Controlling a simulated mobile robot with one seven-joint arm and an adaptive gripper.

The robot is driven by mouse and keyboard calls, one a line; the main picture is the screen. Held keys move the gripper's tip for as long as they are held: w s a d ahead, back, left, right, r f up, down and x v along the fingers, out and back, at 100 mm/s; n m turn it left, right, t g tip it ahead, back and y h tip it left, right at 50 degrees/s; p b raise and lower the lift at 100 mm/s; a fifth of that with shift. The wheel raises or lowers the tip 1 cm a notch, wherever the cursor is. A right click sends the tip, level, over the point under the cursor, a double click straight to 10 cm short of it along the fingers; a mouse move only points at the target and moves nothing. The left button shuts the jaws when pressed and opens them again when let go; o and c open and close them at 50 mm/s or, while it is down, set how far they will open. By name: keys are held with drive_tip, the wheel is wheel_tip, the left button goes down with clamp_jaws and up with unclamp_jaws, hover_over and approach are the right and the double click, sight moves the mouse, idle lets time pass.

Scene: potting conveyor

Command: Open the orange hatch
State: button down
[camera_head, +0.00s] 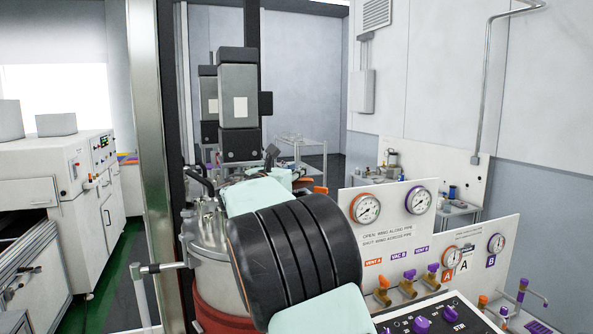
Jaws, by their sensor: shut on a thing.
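The orange hatch shows only as small orange parts (308,184) on top of the steel vessel (208,240), just beyond my wrist. My gripper (298,178) is at these orange parts, past the mint end of my arm. It is shut on the hatch, but its fingertips and the exact contact are mostly hidden behind my arm. My arm's large black joint covers much of the vessel and its lid. How far the hatch is raised cannot be told from here.
A panel with gauges (366,208) and orange and purple valves (408,277) stands close on the right. A control box with purple knobs (422,325) is at the front. A metal post (150,150) rises at left. A white cabinet (70,185) stands further left.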

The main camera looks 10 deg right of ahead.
drive_tip(key=shift+w+a+r, duration=0.15)
drive_tip(key=shift+a+r, duration=0.2)
drive_tip(key=c, duration=2.1)
unclamp_jaws()
drive_tip(key=shift+o, duration=0.4)
drive_tip(key=shift+w+a+f, duration=0.15)
drive_tip(key=shift+f, duration=0.05)
drive_tip(key=shift+f, duration=0.1)
